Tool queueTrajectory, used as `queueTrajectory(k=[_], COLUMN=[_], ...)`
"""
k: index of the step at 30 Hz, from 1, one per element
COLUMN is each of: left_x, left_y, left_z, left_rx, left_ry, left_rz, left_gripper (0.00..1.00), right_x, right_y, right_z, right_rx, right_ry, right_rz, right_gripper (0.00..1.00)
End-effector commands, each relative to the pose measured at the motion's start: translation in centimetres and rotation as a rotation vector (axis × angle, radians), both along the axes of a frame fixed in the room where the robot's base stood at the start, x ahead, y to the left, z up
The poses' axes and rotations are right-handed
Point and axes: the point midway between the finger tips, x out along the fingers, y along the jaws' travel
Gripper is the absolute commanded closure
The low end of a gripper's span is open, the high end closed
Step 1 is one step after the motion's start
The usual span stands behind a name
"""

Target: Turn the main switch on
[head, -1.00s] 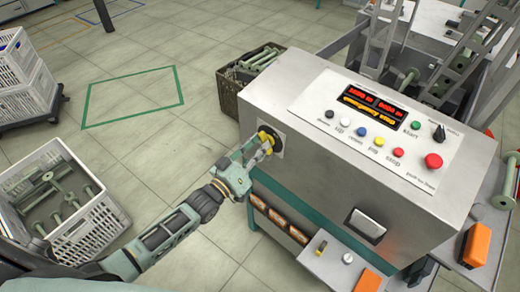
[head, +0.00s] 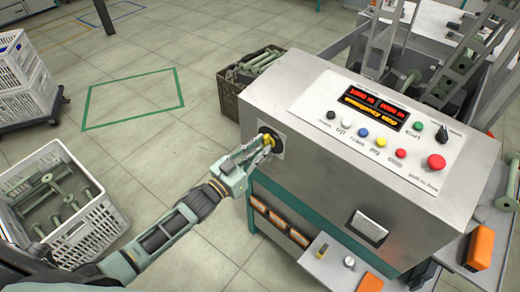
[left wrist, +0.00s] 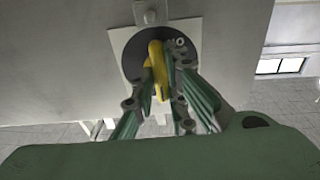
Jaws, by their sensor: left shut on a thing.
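The handle stands close to upright in that view. My right gripper is not in view.
A white crate of bobbins (head: 97,228) stands at the lower left. A dark crate (head: 232,95) stands behind the cabinet. The floor between is clear.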

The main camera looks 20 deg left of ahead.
Motion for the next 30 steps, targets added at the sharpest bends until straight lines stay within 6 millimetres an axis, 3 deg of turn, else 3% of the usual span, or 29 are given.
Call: queueTrajectory(k=[10, 11, 17, 26, 30], left_x=[0.0, 0.0, 0.0, -0.1, -1.1], left_y=[0.0, 0.0, 0.0, 0.0, 0.5], left_z=[-0.1, -0.1, -0.1, 0.0, -0.2], left_rx=[0.013, 0.013, 0.010, 0.007, 0.008], left_ry=[-0.003, -0.003, -0.002, -0.002, 0.000], left_rz=[0.000, 0.000, 0.000, 0.000, 0.000], left_gripper=[1.00, 0.86, 0.69, 0.69, 0.69], right_x=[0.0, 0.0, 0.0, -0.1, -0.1], right_y=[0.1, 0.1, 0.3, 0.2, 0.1], right_z=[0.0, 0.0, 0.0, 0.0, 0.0], right_rx=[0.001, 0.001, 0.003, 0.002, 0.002], right_ry=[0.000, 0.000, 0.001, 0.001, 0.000], right_rz=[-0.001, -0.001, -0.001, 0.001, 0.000], right_gripper=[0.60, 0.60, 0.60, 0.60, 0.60])
